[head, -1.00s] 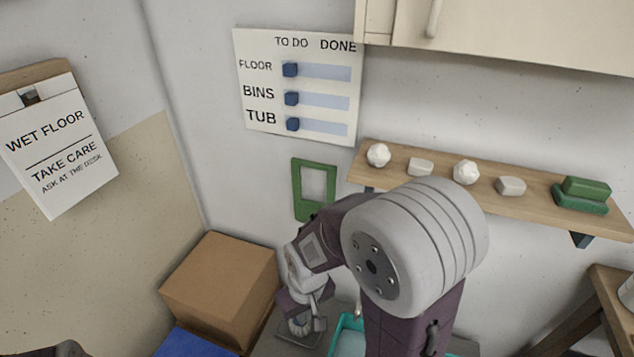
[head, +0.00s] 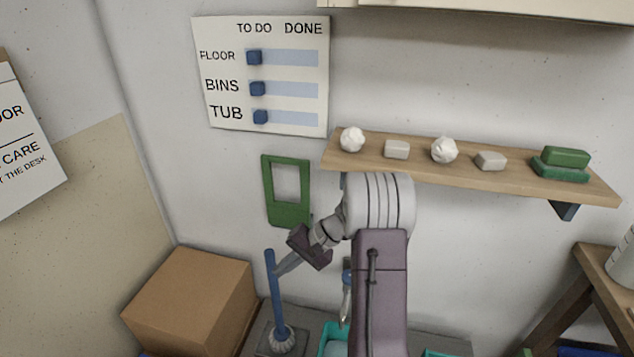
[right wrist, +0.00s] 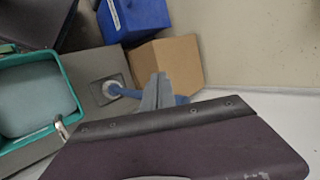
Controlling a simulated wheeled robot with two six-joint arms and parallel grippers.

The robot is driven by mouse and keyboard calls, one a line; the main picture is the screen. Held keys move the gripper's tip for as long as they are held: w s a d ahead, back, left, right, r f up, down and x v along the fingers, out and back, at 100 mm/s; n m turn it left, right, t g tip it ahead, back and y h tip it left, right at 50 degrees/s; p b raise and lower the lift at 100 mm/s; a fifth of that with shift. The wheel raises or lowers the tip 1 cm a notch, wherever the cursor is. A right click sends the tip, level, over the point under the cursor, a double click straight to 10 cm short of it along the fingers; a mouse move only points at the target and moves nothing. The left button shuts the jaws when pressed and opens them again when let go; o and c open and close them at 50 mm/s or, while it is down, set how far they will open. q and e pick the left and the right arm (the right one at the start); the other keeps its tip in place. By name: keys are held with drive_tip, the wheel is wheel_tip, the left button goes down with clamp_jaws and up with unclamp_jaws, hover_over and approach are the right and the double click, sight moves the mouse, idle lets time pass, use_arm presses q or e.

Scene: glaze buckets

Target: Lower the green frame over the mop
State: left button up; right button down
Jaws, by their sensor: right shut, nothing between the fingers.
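The green frame (head: 288,214), a flat piece with a rectangular opening, is against the back wall below the to-do board. The mop (head: 275,290) stands on a dark square base on the floor, its blue handle up and its pale head at the bottom. The handle also shows in the right wrist view (right wrist: 128,93), partly behind the fingers. My right gripper (head: 281,269) is shut and empty, close beside the upper handle and below the frame. Whether it touches the handle I cannot tell. My left gripper is not in view.
A cardboard box (head: 190,300) stands left of the mop, with a blue container (right wrist: 130,18) beyond it. A teal tub (right wrist: 70,100) stands on the other side. A wooden shelf (head: 470,180) with small items juts from the wall right of the frame.

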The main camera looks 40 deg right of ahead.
drive_tip(key=w+d+r+m+t, duration=0.2)
drive_tip(key=w+d+r+t, duration=0.1)
drive_tip(key=d, duration=0.4)
drive_tip(key=w+d+r+m+t, duration=0.1)
drive_tip(key=w+d+r+t, duration=0.1)
drive_tip(key=d+r+t, duration=0.3)
drive_tip(key=m+t+h, duration=0.1)
drive_tip(key=t, duration=0.3)
approach(318, 180)
drive_tip(key=s+a+r, duration=0.2)
drive_tip(key=shift+d, duration=0.2)
drive_tip(key=x, duration=1)
drive_tip(key=shift+f+p, duration=0.1)
drive_tip(key=shift+p, duration=0.3)
